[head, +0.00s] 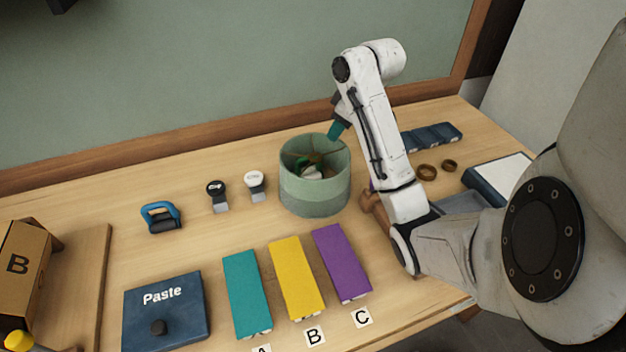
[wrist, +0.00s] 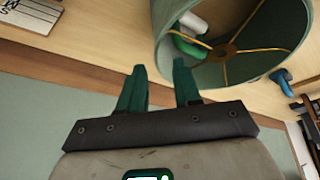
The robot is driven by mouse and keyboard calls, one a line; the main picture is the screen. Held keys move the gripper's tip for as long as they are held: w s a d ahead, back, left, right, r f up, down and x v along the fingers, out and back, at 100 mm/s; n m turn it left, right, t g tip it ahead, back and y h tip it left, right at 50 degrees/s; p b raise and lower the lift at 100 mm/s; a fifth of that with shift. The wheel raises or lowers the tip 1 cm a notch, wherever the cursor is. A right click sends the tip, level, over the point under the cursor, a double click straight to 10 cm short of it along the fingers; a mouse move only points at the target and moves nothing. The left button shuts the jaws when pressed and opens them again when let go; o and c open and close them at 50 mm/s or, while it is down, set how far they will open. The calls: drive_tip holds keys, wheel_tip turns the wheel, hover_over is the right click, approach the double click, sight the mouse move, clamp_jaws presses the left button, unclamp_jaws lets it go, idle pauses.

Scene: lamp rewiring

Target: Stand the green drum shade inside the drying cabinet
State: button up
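The green drum shade (head: 315,195) stands on the bench with its open top up. White and green items show inside it, and the wrist view shows gold spokes across the shade (wrist: 255,70). My gripper (head: 338,128) points down at the shade's back right rim. In the wrist view my gripper's two teal fingers (wrist: 160,68) are apart. The near rim lies around the gap and the right finger overlaps the shade in the picture. I cannot tell whether either finger touches it. I cannot make out the drying cabinet in either view.
Teal (head: 247,293), yellow (head: 297,278) and purple (head: 342,262) blocks lie in front of the shade. A Paste box (head: 168,310), a blue-handled tool (head: 160,216) and two stamps stand left. A blue compartment tray (head: 432,136) and brown rings (head: 427,172) lie right.

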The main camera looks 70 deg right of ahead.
sight(330, 147)
drive_tip(key=shift+b+x, duration=1.6)
drive_tip(key=shift+x, duration=0.6)
drive_tip(key=shift+p+x, duration=0.35)
drive_tip(key=shift+x, duration=0.45)
drive_tip(key=shift+d, duration=0.15)
drive_tip(key=shift+c, duration=0.3)
clamp_jaws()
